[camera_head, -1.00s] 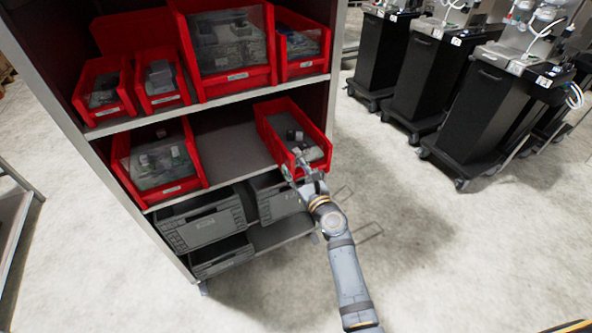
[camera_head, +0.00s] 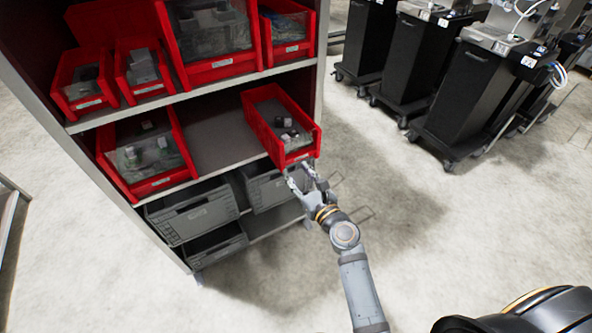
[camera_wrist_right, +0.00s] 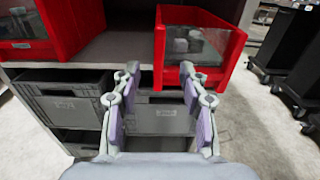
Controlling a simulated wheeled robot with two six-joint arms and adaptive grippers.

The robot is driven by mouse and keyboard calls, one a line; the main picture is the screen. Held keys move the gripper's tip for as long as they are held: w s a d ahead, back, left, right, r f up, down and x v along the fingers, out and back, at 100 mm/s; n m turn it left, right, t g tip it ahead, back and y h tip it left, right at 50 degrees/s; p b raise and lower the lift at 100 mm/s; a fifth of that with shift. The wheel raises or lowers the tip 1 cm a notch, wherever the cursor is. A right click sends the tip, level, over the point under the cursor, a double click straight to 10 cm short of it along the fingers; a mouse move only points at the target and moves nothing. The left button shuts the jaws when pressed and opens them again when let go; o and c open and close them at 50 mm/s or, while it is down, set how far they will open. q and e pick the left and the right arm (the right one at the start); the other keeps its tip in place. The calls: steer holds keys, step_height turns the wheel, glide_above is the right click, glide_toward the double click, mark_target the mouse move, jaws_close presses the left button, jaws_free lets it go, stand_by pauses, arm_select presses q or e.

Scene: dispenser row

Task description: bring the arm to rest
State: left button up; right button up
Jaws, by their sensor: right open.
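My right gripper (camera_head: 305,179) is open and empty, in front of the shelf. In the head view it is just below the front of a red bin (camera_head: 298,155) on the middle shelf. In the right wrist view, the open fingers (camera_wrist_right: 158,80) point at the shelf, and the same red bin (camera_wrist_right: 238,50) is ahead and to the right. That bin holds several small dark and grey items. I cannot tell from the views how wide the gap between fingers and bin is. My left gripper is not in view.
The shelf (camera_head: 215,143) also holds a red bin (camera_head: 185,172) at the left and more red bins above. Grey crates (camera_head: 195,215) are on the lower level. Black carts (camera_head: 465,95) stand at the right. The floor (camera_head: 420,240) between is clear.

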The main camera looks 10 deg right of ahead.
stand_by(0.3)
steer(key=s+d+f+n+g+h+p, duration=0.1)
steer(key=s+f+n+g, duration=0.3)
steer(key=f, duration=0.5)
steer(key=s+d+f+n+g+h+p, duration=0.15)
steer(key=s+f+n, duration=0.3)
steer(key=f, duration=0.55)
steer(key=s+d+f+n+g+p, duration=0.1)
steer(key=s+f+n+g+p, duration=0.15)
steer(key=f+n, duration=0.5)
steer(key=s+d+f+n+g+h+p, duration=0.1)
steer(key=s+d+f+n, duration=0.3)
steer(key=s, duration=0.7)
steer(key=s+d+f+n+g+h+p, duration=0.1)
steer(key=s+d+f+n+g, duration=0.3)
steer(key=s+f+n, duration=0.3)
steer(key=s+d+f+n+g+h+p, duration=0.1)
steer(key=s+d+f+n+g, duration=0.2)
steer(key=s, duration=1.2)
step_height(320, 180, down, 3)
steer(key=d+n, duration=0.1)
steer(key=n, duration=0.1)
steer(key=shift+s+d+n, duration=0.15)
steer(key=shift+d+n, duration=0.2)
steer(key=shift+n, duration=0.05)
